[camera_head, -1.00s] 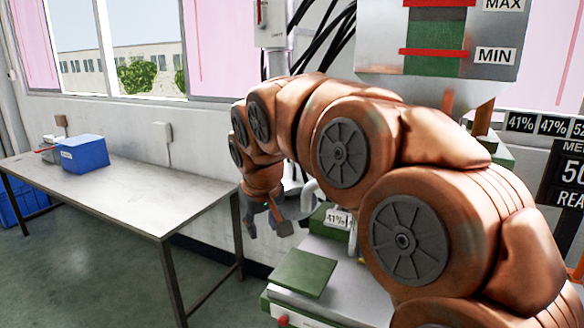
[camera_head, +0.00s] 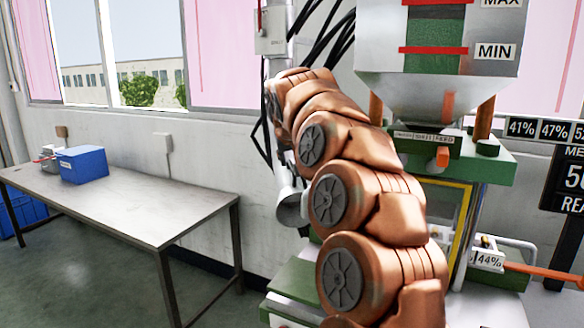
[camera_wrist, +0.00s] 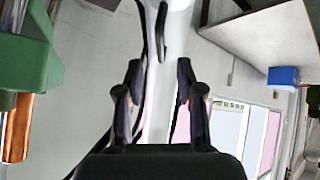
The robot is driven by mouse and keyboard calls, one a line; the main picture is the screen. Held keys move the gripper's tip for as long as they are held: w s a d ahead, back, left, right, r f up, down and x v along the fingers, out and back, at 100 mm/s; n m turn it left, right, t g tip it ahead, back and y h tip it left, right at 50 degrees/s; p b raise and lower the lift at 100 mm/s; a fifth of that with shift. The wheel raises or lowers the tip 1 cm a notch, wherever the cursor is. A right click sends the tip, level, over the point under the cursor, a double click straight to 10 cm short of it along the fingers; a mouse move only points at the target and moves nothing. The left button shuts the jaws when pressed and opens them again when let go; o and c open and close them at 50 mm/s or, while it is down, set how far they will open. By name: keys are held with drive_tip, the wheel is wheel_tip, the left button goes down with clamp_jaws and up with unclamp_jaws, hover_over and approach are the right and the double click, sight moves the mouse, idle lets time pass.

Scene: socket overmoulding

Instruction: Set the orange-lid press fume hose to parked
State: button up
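The fume hose (camera_head: 291,208) is a pale grey pipe with a wider lower end. It hangs in front of the wall, left of the press, in the head view. My arm hides part of it. In the wrist view the white hose (camera_wrist: 168,60) runs lengthwise between the dark fingers of my gripper (camera_wrist: 158,75). The fingers are spread, with a gap visible beside the hose. My gripper is hidden behind my arm in the head view. The press (camera_head: 490,165) has a green frame and an orange block (camera_head: 443,157) under its hopper. I cannot tell which part is the orange lid.
A metal table (camera_head: 130,205) with a blue box (camera_head: 82,164) stands at the left. Black cables (camera_head: 325,35) hang by a grey wall box (camera_head: 270,32). An orange rod (camera_head: 545,271) sticks out at the press's right. The floor before the table is clear.

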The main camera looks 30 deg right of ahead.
sight(292, 169)
drive_tip(key=x, duration=0.6)
drive_tip(key=shift+p, duration=0.4)
drive_tip(key=shift+c, duration=0.3)
clamp_jaws()
